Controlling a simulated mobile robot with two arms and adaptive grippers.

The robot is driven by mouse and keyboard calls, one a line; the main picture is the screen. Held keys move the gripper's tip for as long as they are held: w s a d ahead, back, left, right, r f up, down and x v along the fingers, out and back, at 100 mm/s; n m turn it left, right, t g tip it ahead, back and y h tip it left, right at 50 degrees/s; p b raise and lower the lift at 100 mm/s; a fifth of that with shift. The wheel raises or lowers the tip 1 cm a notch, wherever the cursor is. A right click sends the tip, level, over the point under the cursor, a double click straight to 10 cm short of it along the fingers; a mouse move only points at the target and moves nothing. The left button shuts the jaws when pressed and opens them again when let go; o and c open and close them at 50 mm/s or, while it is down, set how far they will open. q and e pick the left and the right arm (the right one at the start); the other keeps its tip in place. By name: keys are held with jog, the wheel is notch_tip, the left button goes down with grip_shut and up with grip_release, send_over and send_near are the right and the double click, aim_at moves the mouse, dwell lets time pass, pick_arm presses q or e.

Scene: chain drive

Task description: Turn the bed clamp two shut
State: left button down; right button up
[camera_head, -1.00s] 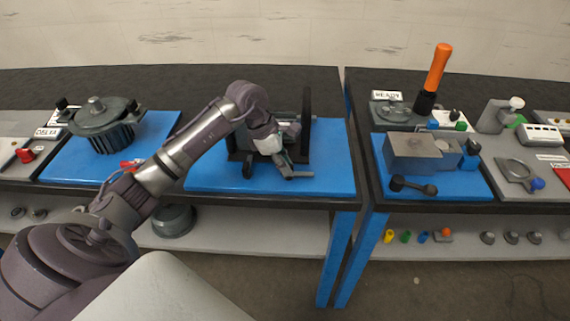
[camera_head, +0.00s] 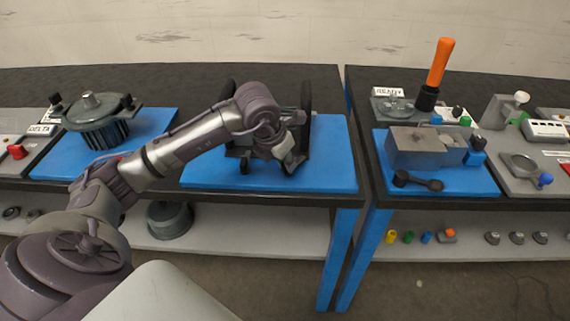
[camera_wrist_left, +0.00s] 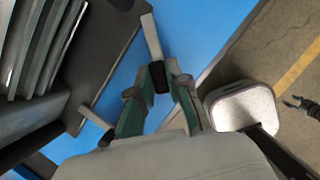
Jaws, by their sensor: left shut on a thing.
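A dark machine frame (camera_head: 306,110) with black uprights stands on the blue mat (camera_head: 335,150) of the left bench. In the left wrist view, a pale grey bar (camera_wrist_left: 152,38) with a dark end piece (camera_wrist_left: 159,78) lies at its front edge; this looks like a bed clamp lever. My left gripper (camera_wrist_left: 160,82) is shut on that dark end. In the head view, my left gripper (camera_head: 292,160) is at the front right of the frame, and my wrist hides much of the lever. A similar pale bar (camera_wrist_left: 96,118) shows to the left.
A finned round housing (camera_head: 100,120) stands on the mat to the left. On the right bench are a grey block (camera_head: 415,150), a dark wrench-like part (camera_head: 420,182) and an orange-handled tool (camera_head: 438,65). The blue mat right of the frame is clear.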

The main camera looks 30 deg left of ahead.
pick_arm(q)
jog(key=n+y, duration=0.1)
jog(key=n, duration=0.1)
jog(key=n+b, duration=0.1)
jog(key=n, duration=0.1)
jog(key=shift+w+d+y+b, duration=0.1)
jog(key=shift+d+y+b, duration=0.1)
jog(key=shift+y+b, duration=0.15)
jog(key=shift+d+r+n+g+y+b, duration=0.1)
jog(key=shift+n+g+y+b, duration=0.35)
jog(key=shift+n, duration=1.35)
jog(key=c, duration=1.1)
grip_release()
jog(key=v, duration=1.2)
jog(key=shift+d, duration=0.25)
